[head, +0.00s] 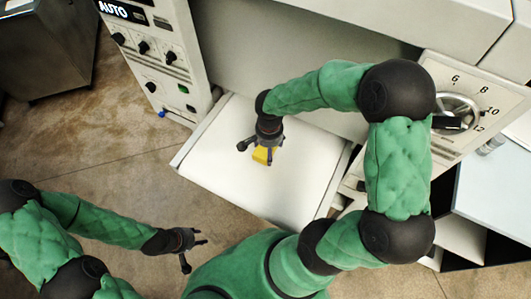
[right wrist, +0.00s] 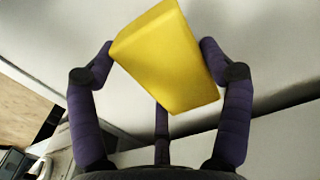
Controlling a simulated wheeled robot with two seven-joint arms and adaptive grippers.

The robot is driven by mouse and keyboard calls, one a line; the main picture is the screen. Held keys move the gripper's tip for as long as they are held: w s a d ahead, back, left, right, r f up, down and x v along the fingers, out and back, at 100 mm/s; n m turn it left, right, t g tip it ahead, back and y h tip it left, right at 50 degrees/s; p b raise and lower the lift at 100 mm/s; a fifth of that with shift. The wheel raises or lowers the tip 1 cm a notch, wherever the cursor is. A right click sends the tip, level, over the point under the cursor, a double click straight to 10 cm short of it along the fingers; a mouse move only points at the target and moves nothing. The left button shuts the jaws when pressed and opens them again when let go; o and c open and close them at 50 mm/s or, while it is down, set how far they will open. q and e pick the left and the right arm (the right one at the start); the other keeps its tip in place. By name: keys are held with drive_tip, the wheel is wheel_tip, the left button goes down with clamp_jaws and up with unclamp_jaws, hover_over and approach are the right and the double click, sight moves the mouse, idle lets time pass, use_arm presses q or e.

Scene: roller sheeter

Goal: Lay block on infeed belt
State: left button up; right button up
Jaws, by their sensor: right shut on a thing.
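A yellow block (head: 262,157) is held in my right gripper (head: 260,148) over the white infeed belt (head: 220,182). In the right wrist view the block (right wrist: 165,55) sits tilted between the fingers of the right gripper (right wrist: 160,52), with a finger against each side. The block is over the middle of the belt; I cannot tell whether it touches the surface. Part of the block is hidden by the gripper in the head view. My left gripper (head: 195,254) is empty, fingers apart, low over the floor to the left of the belt.
A control panel (head: 150,45) with knobs and an AUTO display stands left of the belt. A numbered dial (head: 457,107) is on the machine at the right. A pale blue tabletop (head: 500,190) is at the far right. The belt around the block is clear.

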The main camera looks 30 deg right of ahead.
sight(265, 158)
drive_tip(key=shift+w+a+f, duration=0.25)
drive_tip(key=shift+w+f, duration=0.3)
drive_tip(key=shift+f, duration=0.15)
drive_tip(key=shift+w+f, duration=0.15)
drive_tip(key=shift+f, duration=1.45)
drive_tip(key=shift+f, duration=0.2)
drive_tip(key=o, duration=1.3)
wheel_tip(265, 158, up, 12)
drive_tip(key=shift+r+p, duration=0.2)
drive_tip(key=shift+p, duration=0.15)
